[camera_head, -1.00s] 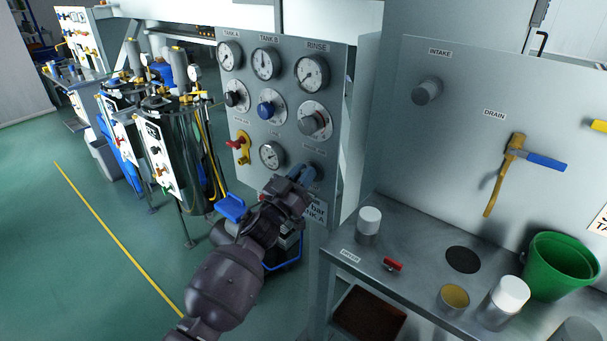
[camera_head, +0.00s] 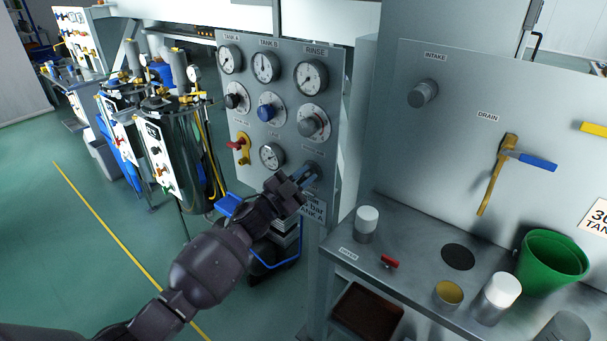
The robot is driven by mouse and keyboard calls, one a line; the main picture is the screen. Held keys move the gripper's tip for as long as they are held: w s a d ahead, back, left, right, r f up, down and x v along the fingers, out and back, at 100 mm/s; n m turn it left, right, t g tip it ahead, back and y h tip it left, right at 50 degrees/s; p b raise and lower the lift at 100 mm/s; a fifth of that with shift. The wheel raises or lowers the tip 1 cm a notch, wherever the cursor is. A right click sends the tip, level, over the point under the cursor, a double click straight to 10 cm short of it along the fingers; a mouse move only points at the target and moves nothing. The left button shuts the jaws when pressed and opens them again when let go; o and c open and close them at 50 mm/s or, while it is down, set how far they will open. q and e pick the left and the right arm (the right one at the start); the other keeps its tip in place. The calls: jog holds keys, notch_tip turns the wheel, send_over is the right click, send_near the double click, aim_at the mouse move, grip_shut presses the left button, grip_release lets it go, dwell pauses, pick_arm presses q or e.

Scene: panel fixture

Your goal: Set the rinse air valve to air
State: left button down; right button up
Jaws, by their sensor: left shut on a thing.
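The grey upright panel (camera_head: 330,60) carries gauges, knobs and valves under the labels TANK A, TANK B and RINSE. My left gripper (camera_head: 306,178) reaches the lower right of this panel, below the RINSE column. It is shut on the valve handle there, which I take to be the rinse air valve (camera_head: 314,170). The fingers hide most of the handle, and its label is too small to read, so I cannot tell its setting. My right gripper is not in view.
A red-handled yellow valve (camera_head: 242,147) and a small gauge (camera_head: 272,155) sit left of the gripper. A metal bench (camera_head: 410,255) with white-capped jars and a green bucket (camera_head: 552,265) stands at right. Green floor is open at left.

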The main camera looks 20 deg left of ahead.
pick_arm(q)
jog(key=m+g, duration=0.1)
jog(key=m, duration=0.2)
jog(key=m+g+h+p, duration=0.1)
jog(key=m, duration=0.2)
jog(key=shift+d, duration=0.15)
jog(key=shift+f+m+g+p, duration=0.1)
jog(key=shift+m+g+p, duration=0.5)
jog(key=shift+m, duration=0.4)
jog(key=shift+s+f+m+g+p, duration=0.15)
jog(key=shift+m+g+p, duration=0.35)
jog(key=shift+m, duration=0.7)
jog(key=shift+d+f+m+y+p, duration=0.15)
jog(key=shift+m+y+p, duration=0.2)
jog(key=shift+m, duration=0.55)
jog(key=shift+f+g, duration=0.1)
jog(key=shift+g, duration=0.2)
jog(key=c, duration=1.2)
grip_release()
jog(key=shift+o, duration=0.2)
jog(key=shift+s+a, duration=0.15)
jog(key=shift+a, duration=0.1)
jog(key=v, duration=1)
jog(key=shift+p, duration=0.3)
jog(key=shift+s+a, duration=0.1)
